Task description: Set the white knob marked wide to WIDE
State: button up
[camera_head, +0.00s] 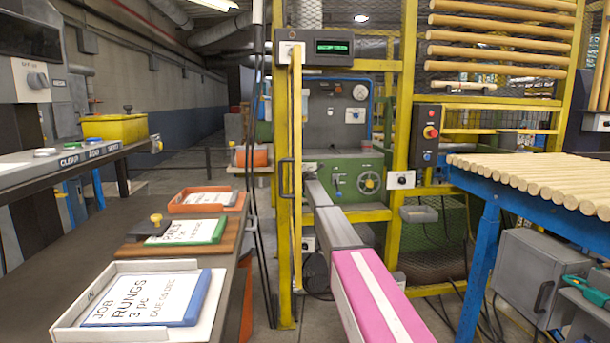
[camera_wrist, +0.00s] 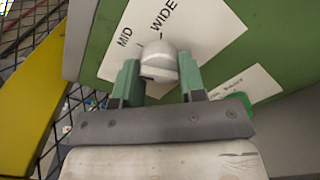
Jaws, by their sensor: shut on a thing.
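The white knob (camera_wrist: 160,58) is in the upper middle of the wrist view, on a white label plate (camera_wrist: 195,25) fixed to a green panel. The plate reads MID at the left and WIDE at the upper right, with a short dark tick by each word. My gripper (camera_wrist: 159,77) has its two green fingers on either side of the knob and is shut on it. A dark mark shows on the knob's near side; I cannot tell which setting the knob points to. I cannot make out the knob or my gripper's fingers in the head view.
A second white label (camera_wrist: 243,84) lies right of the gripper, beside a green part. In the head view, the green machine (camera_head: 346,166) stands behind yellow posts (camera_head: 403,110). A bench with job trays (camera_head: 60,322) is at left, a rack of wooden rods (camera_head: 530,180) at right.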

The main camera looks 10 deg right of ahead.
jog(key=m, duration=0.4)
jog(key=shift+m, duration=0.3)
jog(key=m, duration=0.3)
jog(key=shift+r+m, duration=0.1)
jog(key=shift+m, duration=0.3)
jog(key=m, duration=0.3)
jog(key=shift+r+m, duration=0.1)
jog(key=shift+m, duration=2)
jog(key=o, duration=0.9)
jog(key=shift+s, duration=0.1)
